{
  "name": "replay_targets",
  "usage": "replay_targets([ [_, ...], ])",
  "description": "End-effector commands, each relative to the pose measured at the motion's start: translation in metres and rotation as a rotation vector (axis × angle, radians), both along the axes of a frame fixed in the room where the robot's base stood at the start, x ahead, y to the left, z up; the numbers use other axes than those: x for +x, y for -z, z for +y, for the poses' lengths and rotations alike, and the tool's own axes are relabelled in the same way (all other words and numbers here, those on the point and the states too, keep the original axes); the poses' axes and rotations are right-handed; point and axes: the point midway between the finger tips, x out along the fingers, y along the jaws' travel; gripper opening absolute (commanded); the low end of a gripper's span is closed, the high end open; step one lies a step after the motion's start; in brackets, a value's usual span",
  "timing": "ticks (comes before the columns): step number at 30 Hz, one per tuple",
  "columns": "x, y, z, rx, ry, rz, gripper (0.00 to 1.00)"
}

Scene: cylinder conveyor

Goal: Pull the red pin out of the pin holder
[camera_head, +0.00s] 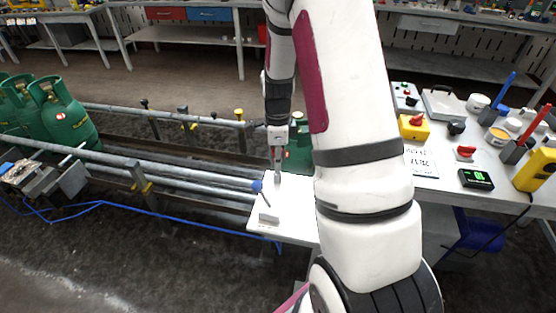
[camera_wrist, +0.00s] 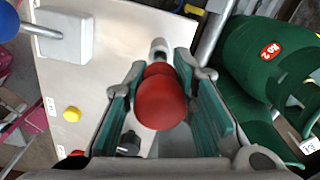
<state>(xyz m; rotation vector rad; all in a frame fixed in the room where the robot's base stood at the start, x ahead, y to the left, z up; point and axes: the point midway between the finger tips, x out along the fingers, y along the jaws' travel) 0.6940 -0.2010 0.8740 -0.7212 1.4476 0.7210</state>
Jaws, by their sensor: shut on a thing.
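The red pin (camera_wrist: 161,102) shows its round red knob between the teal finger pads in the wrist view. My gripper (camera_wrist: 160,72) is shut on it, with one pad on each side. A pale metal piece (camera_wrist: 158,47) shows just beyond the knob; whether it is the pin's shaft or part of the pin holder, I cannot tell. In the head view my gripper (camera_head: 277,170) points down at the corner of a white table (camera_head: 294,215). The red pin is too small to make out there.
A blue-knobbed lever on a white block (camera_wrist: 65,35) stands on the table, left of the pin. A green gas cylinder (camera_wrist: 270,55) is close on the right. Conveyor rails (camera_head: 170,172) run left of the table. A control bench (camera_head: 450,175) with buttons is at the right.

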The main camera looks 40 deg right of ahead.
Motion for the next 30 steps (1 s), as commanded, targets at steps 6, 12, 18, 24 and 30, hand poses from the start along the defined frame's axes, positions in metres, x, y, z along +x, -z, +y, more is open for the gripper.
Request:
replay_targets([
  [6,0.0,-0.012,0.0,0.0,-0.001,0.0,0.0],
  [12,0.0,-0.024,0.0,-0.001,-0.001,-0.001,0.0],
  [18,0.0,-0.029,0.0,-0.001,-0.001,-0.001,0.0],
  [24,0.0,-0.042,0.0,-0.001,-0.002,-0.002,0.0],
  [30,0.0,-0.051,0.0,-0.001,-0.001,-0.001,0.0],
])
